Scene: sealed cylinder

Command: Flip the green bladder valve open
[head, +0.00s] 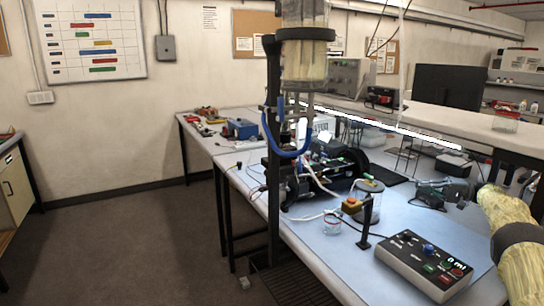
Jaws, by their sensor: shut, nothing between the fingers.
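A tall yellowish cylinder (304,58) with a dark collar stands on a black post near the picture's middle. A blue hose (285,152) loops beneath it. My arm, in a yellow sleeve, enters at the lower right. My dark gripper (422,191) is over the bench's right side, shut and empty. It is well to the right of the cylinder and hose, touching neither.
A control box (425,266) with buttons sits on the bench's front right. The black post (272,200) rises at the bench's left edge. Floor at left is clear.

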